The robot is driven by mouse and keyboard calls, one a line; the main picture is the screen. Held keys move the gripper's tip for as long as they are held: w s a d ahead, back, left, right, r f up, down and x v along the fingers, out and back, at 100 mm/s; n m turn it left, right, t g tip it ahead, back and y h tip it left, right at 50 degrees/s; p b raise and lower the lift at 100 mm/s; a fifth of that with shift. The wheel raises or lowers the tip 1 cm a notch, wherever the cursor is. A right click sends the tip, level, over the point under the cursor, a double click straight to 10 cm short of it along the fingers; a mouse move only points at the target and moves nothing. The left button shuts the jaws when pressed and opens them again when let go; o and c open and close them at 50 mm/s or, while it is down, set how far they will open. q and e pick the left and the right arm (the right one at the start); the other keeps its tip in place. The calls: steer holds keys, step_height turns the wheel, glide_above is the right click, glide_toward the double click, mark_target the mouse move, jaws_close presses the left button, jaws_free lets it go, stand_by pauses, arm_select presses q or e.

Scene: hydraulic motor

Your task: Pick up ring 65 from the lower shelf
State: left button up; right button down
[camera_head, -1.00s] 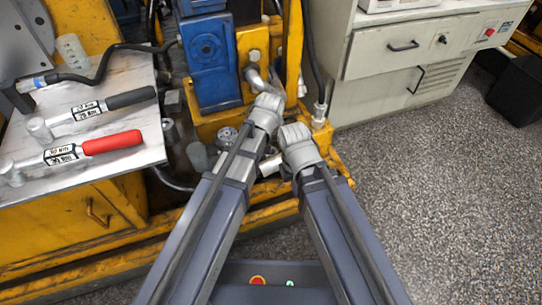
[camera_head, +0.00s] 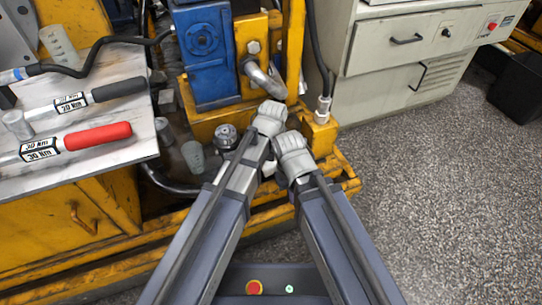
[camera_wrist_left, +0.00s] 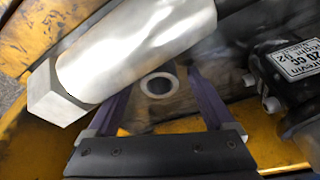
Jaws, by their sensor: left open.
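A small pale ring (camera_wrist_left: 159,85) with a dark hole lies on a blurred surface in the left wrist view; I cannot read a number on it. My left gripper (camera_wrist_left: 161,90) is open. Its two purple fingers show on either side of the ring in the picture, and nothing is clearly held. In the head view my left wrist (camera_head: 270,118) is over the yellow machine base, its fingers hidden. My right gripper (camera_head: 268,168) is close beside it, angled inward, its jaws too small and covered to judge. The ring cannot be made out in the head view.
A large silver cylinder (camera_wrist_left: 135,45) crosses close to the left gripper. A black labelled unit (camera_wrist_left: 290,75) stands on the right there. A blue unit (camera_head: 207,55), a silver bent pipe (camera_head: 262,78) and yellow frame surround the arms. Torque wrenches (camera_head: 97,137) lie on the left worktop.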

arm_select(q)
jaws_close()
stand_by(0.6)
